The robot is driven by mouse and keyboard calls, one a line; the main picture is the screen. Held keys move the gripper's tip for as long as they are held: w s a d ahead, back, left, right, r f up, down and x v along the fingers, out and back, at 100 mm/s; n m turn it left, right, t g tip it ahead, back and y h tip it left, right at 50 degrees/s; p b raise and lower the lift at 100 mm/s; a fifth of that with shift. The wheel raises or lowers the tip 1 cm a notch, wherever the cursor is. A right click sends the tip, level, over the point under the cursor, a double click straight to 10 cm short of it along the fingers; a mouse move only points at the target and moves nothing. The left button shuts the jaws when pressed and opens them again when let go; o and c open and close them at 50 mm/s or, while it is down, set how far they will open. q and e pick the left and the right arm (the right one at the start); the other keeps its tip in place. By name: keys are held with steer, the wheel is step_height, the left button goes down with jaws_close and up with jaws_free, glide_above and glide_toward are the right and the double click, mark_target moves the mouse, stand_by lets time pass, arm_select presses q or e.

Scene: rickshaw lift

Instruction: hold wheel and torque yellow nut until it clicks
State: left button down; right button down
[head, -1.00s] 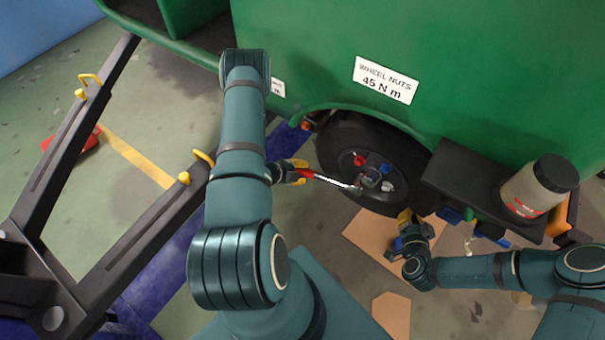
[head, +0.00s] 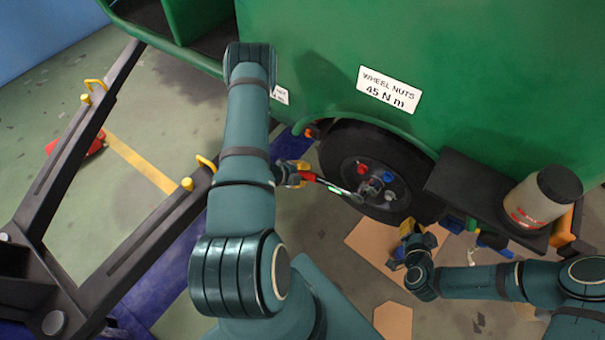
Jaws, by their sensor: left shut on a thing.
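The black wheel (head: 340,147) sits under the green body, with a red nut (head: 363,168), a blue nut (head: 388,177) and a pale nut (head: 390,196) on its hub. I cannot make out the yellow nut; the wrench head may hide it. My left gripper (head: 299,174) is shut on the red handle of a torque wrench (head: 333,188), left of the wheel. The wrench slants down right, its head at the hub's lower left, and a green strip shows on its shaft. My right gripper (head: 415,234) is at the tyre's lower right edge; whether it touches is unclear.
A sign (head: 389,90) on the green body reads "WHEEL NUTS 45 N m". A black shelf (head: 470,192) right of the wheel carries a jar (head: 541,198). Cardboard (head: 370,245) lies below the wheel. Dark shafts with yellow hooks (head: 205,163) stand at the left.

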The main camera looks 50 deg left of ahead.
arm_select(q)
steer(key=shift+s+d, duration=0.25)
steer(key=shift+s, duration=0.8)
steer(key=shift+s+d, duration=0.25)
steer(key=shift+s, duration=0.75)
arm_select(e)
steer(key=shift+w+r, duration=0.35)
steer(key=shift+w, duration=0.15)
arm_select(q)
steer(key=s+d, duration=0.1)
steer(key=s, duration=0.5)
steer(key=shift+s+d, duration=0.3)
steer(key=shift+r+p, duration=0.7)
steer(key=shift+p, duration=0.05)
arm_select(e)
steer(key=s+d, duration=0.2)
steer(key=s, duration=0.6)
steer(key=shift+s+f, duration=0.15)
steer(key=shift+f, duration=0.2)
steer(key=v, duration=0.7)
steer(key=shift+s, duration=0.2)
steer(key=shift+d+r, duration=0.1)
